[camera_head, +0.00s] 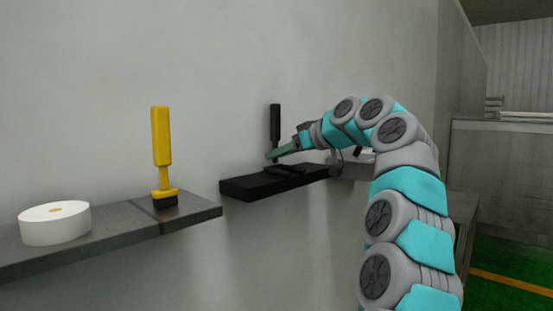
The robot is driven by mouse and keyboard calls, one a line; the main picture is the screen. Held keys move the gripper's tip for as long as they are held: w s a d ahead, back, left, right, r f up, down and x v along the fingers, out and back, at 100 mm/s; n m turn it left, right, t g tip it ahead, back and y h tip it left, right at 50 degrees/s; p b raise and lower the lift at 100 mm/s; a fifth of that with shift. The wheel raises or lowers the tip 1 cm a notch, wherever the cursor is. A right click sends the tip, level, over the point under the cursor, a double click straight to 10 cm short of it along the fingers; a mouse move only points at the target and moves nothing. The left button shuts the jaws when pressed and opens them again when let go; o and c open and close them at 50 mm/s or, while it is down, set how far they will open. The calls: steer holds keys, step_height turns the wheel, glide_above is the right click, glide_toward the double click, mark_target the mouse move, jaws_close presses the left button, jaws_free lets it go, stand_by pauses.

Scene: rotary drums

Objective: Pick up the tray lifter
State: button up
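Two upright-handled tools stand by the wall, and I cannot tell for sure which is the tray lifter. One has a black upright handle (275,122) and rises behind a flat black tray-like block (250,188). The other is a yellow-handled tool (161,140) with a dark foot, standing on the left shelf. My gripper (272,156) reaches in from the right, low by the black handle and just above the black block. Its fingers look small and seen from the side, so their opening and any contact with the handle cannot be made out.
A white roll (55,224) with a yellow centre lies on the grey left shelf (100,240). The wall rises close behind the shelves. A grey ledge (350,171) lies partly behind my arm. Green floor with a yellow line shows at the lower right.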

jaws_close()
stand_by(1.2)
